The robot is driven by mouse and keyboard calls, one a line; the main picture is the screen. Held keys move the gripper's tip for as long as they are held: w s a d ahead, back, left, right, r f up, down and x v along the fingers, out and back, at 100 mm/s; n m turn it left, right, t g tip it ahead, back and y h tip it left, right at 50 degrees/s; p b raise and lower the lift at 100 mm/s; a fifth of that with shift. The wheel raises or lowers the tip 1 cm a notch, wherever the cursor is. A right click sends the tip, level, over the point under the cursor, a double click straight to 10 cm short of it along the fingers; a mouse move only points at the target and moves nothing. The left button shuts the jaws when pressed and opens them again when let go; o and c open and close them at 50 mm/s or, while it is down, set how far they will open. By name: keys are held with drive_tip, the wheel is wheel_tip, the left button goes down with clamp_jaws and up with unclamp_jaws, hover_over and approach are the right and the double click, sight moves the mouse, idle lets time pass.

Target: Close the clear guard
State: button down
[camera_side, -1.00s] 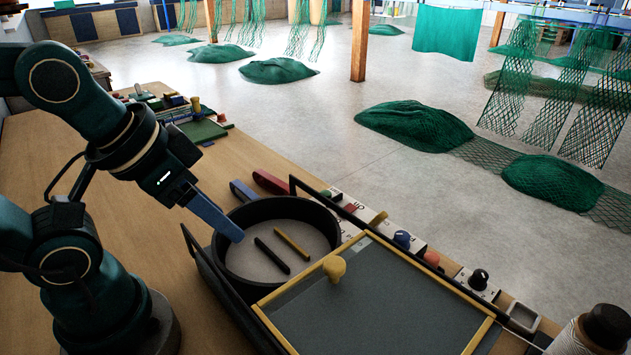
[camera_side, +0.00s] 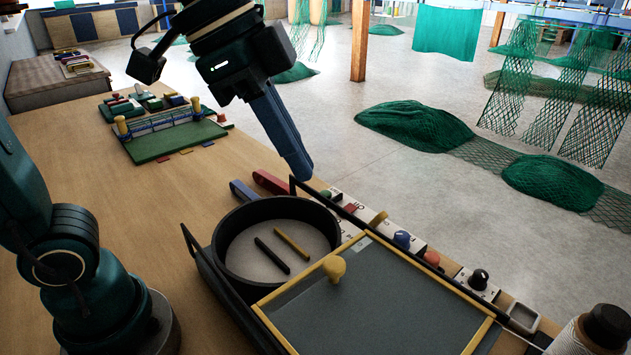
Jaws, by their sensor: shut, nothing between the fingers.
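The clear guard (camera_side: 395,300) is a see-through grey panel with a yellow frame and a yellow knob (camera_side: 334,267) near its left edge. It lies between black rails (camera_side: 315,192), to the right of a round black pan (camera_side: 231,275), and covers only the pan's near right edge. Most of the pan is open, with a black stick (camera_side: 272,255) and a yellow stick (camera_side: 291,243) inside. My gripper (camera_side: 300,170) is shut and empty. In the picture it appears above the far rail's corner, apart from the knob; its exact height is unclear.
A control strip with a blue knob (camera_side: 403,239), a red button (camera_side: 431,259) and a black knob (camera_side: 479,279) runs along the far rail. Blue and red handles (camera_side: 272,182) lie behind the pan. A green board (camera_side: 178,139) stands at the back left. The bench's middle left is clear.

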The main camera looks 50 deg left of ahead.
drive_tip(key=w+d+f+m+g, duration=0.1)
drive_tip(key=w+d+m+g, duration=0.1)
drive_tip(key=w+d+m, duration=0.3)
drive_tip(key=n, duration=0.2)
hover_over(362, 285)
drive_tip(key=d, duration=0.2)
drive_tip(key=shift+h, duration=0.4)
drive_tip(key=f, duration=1)
drive_tip(key=shift+w, duration=0.35)
drive_tip(key=shift+a+f, duration=0.2)
drive_tip(key=shift+a, duration=0.1)
drive_tip(key=shift+s+a+f, duration=0.1)
drive_tip(key=shift+s+a, duration=0.3)
drive_tip(key=shift+a, duration=0.35)
drive_tip(key=shift+s+a+f, duration=0.1)
drive_tip(key=shift+s+a, duration=0.3)
drive_tip(key=shift+a, duration=0.3)
drive_tip(key=a, duration=1.9)
drive_tip(key=shift+a, duration=0.4)
drive_tip(key=shift+d, duration=0.1)
